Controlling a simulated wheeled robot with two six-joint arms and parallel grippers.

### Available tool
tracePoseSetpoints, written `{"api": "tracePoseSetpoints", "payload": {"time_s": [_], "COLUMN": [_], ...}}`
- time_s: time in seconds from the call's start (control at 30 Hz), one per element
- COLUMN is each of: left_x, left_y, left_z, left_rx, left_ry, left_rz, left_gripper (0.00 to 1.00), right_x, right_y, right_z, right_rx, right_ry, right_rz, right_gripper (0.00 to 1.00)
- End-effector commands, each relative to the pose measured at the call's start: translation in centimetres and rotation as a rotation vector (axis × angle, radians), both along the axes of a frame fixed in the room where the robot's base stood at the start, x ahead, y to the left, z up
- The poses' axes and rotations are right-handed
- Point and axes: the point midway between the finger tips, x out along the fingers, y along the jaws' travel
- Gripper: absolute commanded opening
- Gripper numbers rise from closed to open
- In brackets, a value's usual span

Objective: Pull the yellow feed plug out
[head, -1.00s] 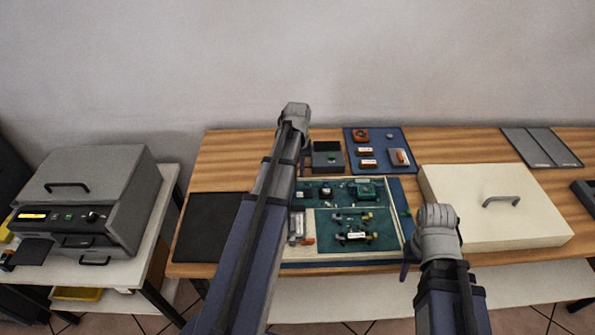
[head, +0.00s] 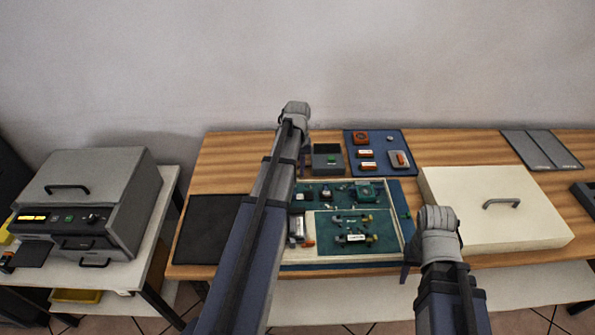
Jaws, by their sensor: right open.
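A board assembly with green panels (head: 328,255) lies on the wooden table, in a pale frame with a blue edge. Small dark connectors and a white-labelled part (head: 354,238) sit on its lower panel. A small yellowish part (head: 371,239) shows at that part's right end; I cannot tell whether it is the yellow feed plug. My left gripper (head: 306,162) points down beyond the board's upper left; my own arm hides most of it, so its jaws cannot be read. My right gripper (head: 406,270) is open at the board's lower right corner, apart from the small connectors.
A cream lidded box (head: 490,215) stands right of the board. A blue mat (head: 378,139) with small parts and a dark box (head: 327,157) lie behind it. A black mat (head: 208,230) lies left. A grey machine (head: 90,200) stands on a side table.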

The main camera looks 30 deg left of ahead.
Motion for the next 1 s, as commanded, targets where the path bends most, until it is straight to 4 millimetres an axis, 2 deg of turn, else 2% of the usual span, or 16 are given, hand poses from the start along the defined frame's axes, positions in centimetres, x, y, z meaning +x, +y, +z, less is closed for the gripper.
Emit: {"api": "tracePoseSetpoints", "payload": {"time_s": [0.03, 0.23, 0.27, 0.67, 1.0], "left_x": [0.1, 0.0, 0.0, 0.0, 0.0], "left_y": [0.1, 0.0, 0.0, 0.0, 0.0], "left_z": [0.0, 0.0, 0.0, 0.7, 4.5], "left_rx": [0.001, -0.001, -0.001, -0.002, -0.002], "left_ry": [-0.001, 0.001, 0.001, 0.003, 0.003], "left_rz": [0.0, 0.0, 0.0, 0.0, 0.0], "left_gripper": [0.27, 0.49, 0.5, 0.5, 0.5], "right_x": [0.0, 0.0, 0.0, 0.0, 0.0], "right_y": [0.0, 0.0, 0.0, 0.0, 0.0], "right_z": [0.0, 0.0, 0.0, 0.7, 4.5], "right_rx": [0.0, 0.0, 0.0, 0.0, 0.0], "right_ry": [0.0, 0.0, 0.0, 0.0, 0.0], "right_rz": [0.0, 0.0, 0.0, 0.0, 0.0], "right_gripper": [0.5, 0.5, 0.5, 0.5, 0.5]}}
